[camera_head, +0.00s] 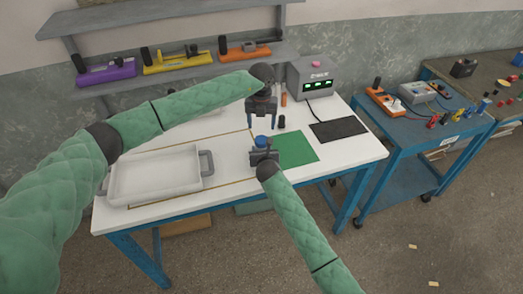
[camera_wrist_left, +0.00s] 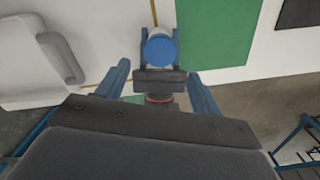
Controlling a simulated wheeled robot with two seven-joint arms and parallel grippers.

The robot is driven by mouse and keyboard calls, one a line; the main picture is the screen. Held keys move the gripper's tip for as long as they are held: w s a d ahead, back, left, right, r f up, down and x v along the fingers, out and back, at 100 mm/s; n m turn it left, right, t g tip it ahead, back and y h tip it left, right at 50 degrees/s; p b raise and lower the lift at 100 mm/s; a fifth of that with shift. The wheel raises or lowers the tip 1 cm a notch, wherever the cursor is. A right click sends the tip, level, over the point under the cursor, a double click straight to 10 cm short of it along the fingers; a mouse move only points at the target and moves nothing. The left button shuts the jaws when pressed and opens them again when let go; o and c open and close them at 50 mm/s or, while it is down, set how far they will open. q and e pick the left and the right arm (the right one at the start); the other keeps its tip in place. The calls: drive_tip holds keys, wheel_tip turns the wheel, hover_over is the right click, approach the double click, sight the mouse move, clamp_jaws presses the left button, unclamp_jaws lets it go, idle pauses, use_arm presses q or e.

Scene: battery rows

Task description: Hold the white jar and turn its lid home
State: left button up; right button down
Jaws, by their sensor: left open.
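The blue lid (camera_head: 261,140) sits on top of the white jar, upright at the front of the white table. In the left wrist view the lid (camera_wrist_left: 160,49) shows from above, with a little of the white jar (camera_wrist_left: 160,32) behind it. My right gripper (camera_head: 263,154) comes from the near side and is shut around the jar, hiding most of it. My left gripper (camera_head: 262,123) points down, open and empty, above the lid and apart from it. Whether lid and jar are fully tight cannot be told.
A white tray (camera_head: 118,188) with grey handles lies left on the table. A green mat (camera_head: 297,149), a dark mat (camera_head: 338,130), a small black cylinder (camera_head: 281,121) and a grey device (camera_head: 312,75) are to the right and behind. A blue cart (camera_head: 440,127) stands farther right.

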sight(262, 139)
use_arm(q)
drive_tip(key=shift+f, duration=0.1)
drive_tip(key=shift+f, duration=3.9)
drive_tip(key=c, duration=1)
